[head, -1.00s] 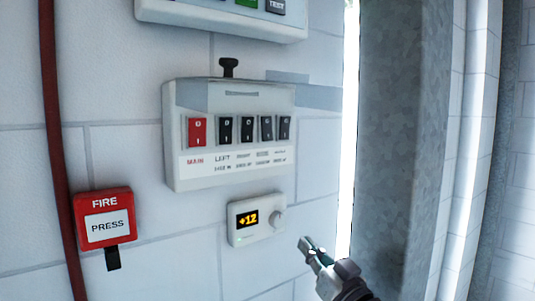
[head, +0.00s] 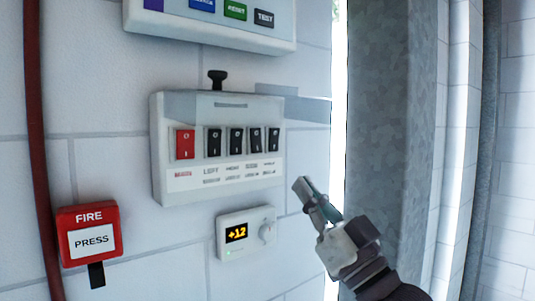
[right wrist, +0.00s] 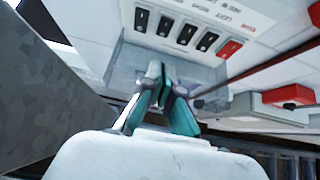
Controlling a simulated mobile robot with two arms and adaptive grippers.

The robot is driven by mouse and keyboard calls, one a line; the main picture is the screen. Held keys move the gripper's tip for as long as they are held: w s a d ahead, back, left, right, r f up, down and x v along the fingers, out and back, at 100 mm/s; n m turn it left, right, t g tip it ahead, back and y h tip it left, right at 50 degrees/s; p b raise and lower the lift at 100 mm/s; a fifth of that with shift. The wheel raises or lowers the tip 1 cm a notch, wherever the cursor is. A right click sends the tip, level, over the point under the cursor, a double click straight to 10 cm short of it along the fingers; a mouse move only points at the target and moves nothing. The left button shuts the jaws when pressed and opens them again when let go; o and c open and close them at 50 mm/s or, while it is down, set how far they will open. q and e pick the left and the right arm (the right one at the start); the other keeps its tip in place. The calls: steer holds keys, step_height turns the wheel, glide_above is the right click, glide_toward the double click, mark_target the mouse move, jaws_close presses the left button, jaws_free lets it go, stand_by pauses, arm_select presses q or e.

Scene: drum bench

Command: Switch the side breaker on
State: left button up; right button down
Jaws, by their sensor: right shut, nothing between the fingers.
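The white breaker panel (head: 161,150) hangs on the wall with a red main switch (head: 185,143) and a row of black switches. The switch above the label that seems to read SIDE, the side breaker (head: 255,140), is fourth from the left; its on or off position is too small to tell. In the right wrist view the panel appears upside down, with the side breaker (right wrist: 165,25) near the top. My right gripper (head: 303,188) is shut and empty, right of and below the panel, apart from the switches. The left gripper is out of view.
A clear cover (head: 220,105) with a black knob (head: 217,79) sits at the panel's top. A red fire box (head: 89,235) is at left, a button box (head: 210,35) above, a grey pillar (head: 385,120) at right.

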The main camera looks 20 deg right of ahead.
mark_target(257, 144)
steer(key=shift+w+a+r+p, duration=0.65)
steer(key=shift+w+p, duration=0.2)
steer(key=shift+w, duration=0.75)
steer(key=shift+w+a+r+p, duration=0.5)
steer(key=shift+w+r+p, duration=0.35)
steer(key=shift+w, duration=0.8)
steer(key=shift+w+a+r+p, duration=0.65)
steer(key=shift+w+p, duration=0.2)
steer(key=shift+w, duration=0.75)
